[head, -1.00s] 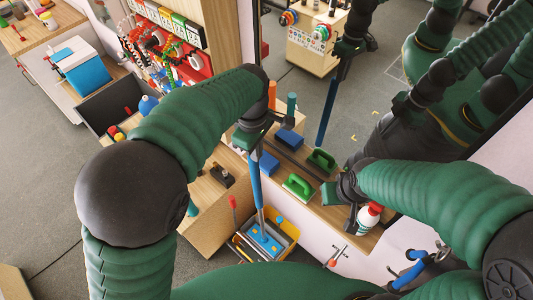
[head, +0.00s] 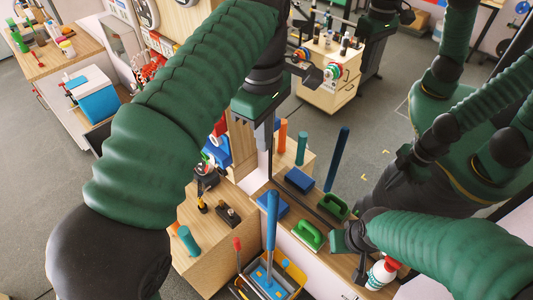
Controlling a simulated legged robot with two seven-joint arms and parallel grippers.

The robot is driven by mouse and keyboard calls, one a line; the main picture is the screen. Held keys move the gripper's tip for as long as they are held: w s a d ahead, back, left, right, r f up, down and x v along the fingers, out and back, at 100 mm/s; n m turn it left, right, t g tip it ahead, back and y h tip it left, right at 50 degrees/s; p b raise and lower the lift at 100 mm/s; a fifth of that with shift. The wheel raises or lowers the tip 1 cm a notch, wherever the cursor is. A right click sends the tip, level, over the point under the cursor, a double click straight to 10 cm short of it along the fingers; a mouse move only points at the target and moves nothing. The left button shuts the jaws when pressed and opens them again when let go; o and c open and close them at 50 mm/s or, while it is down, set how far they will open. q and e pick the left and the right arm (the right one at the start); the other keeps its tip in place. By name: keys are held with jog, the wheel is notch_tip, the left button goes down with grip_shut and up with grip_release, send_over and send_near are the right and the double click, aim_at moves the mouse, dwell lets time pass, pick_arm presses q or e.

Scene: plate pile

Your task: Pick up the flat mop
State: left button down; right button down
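The flat mop (head: 271,222) stands nearly upright, its blue handle pointing up and its light blue flat head (head: 268,281) in a grey and yellow bucket (head: 294,272). My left gripper (head: 265,160) points down just above the top of the handle and appears apart from it. Nothing shows held in it; its fingers are seen nearly edge-on, so their opening is unclear. My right gripper (head: 355,262) is low over the wooden ledge, beside the green-handled tool and the white bottle. Its fingers are partly hidden and their opening is unclear.
The wooden ledge (head: 330,252) holds green-handled tools (head: 307,234), blue blocks (head: 299,180) and a white and red bottle (head: 381,273). A wooden cabinet (head: 205,255) stands left of the bucket.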

pick_arm(q)
jog(key=shift+s+a+r, duration=0.1)
jog(key=shift+s+r, duration=0.15)
jog(key=shift+r, duration=0.35)
jog(key=shift+s+r, duration=0.25)
jog(key=shift+r, duration=0.3)
jog(key=c, duration=1.8)
grip_release()
jog(key=shift+w+d, duration=0.2)
jog(key=shift+w, duration=0.05)
jog(key=shift+c, duration=0.2)
jog(key=o, duration=1.2)
jog(key=shift+s+a, duration=0.2)
jog(key=shift+s, duration=0.05)
jog(key=shift+o, duration=1)
jog(key=shift+w, duration=0.15)
